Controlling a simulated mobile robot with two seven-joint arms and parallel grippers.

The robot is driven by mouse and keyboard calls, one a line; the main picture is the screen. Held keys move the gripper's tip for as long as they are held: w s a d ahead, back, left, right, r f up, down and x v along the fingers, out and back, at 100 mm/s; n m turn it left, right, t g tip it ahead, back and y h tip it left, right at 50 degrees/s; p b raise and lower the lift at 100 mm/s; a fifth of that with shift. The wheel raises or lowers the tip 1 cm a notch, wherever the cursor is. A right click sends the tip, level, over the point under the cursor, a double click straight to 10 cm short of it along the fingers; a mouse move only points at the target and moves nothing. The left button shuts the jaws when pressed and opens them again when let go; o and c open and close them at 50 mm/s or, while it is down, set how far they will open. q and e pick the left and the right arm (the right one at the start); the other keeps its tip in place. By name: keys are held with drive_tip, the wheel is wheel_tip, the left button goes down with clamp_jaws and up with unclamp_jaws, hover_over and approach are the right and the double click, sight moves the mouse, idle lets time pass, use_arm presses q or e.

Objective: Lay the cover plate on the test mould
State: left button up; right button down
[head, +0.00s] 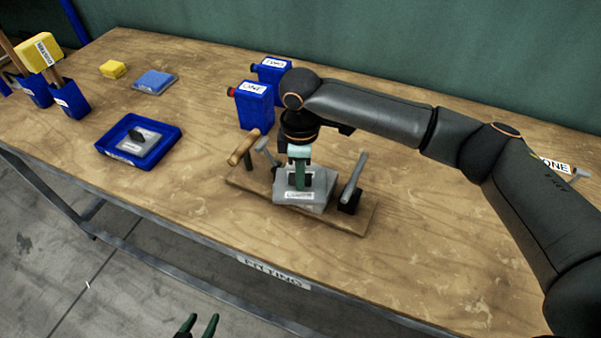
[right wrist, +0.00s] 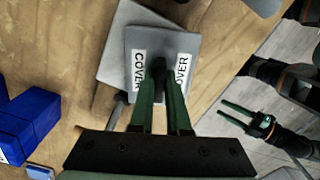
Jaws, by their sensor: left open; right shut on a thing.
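The cover plate (right wrist: 188,47) is a grey square with COVER labels, at the top of the right wrist view. My right gripper (right wrist: 160,98) is shut on the grip at its middle, which the fingers partly hide. In the head view my right gripper (head: 300,177) points down over the wooden press board. A grey block (right wrist: 116,65), apparently the test mould, shows under the cover plate, turned and offset from it. I cannot tell whether the two touch. My left gripper (head: 199,326) is open and empty off the table's front edge; it also shows in the right wrist view (right wrist: 240,113).
The press board (head: 340,216) carries a wooden handle (head: 243,148) and a metal lever (head: 355,178) close beside my right gripper. Two blue containers (head: 254,106) stand behind. A blue tray (head: 165,151) holds a grey plate with a dark knob. The front right table is clear.

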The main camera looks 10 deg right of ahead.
drive_tip(key=c, duration=0.9)
unclamp_jaws()
drive_tip(key=shift+f, duration=0.1)
wheel_tip(320, 180, up, 12)
drive_tip(key=shift+r, duration=0.2)
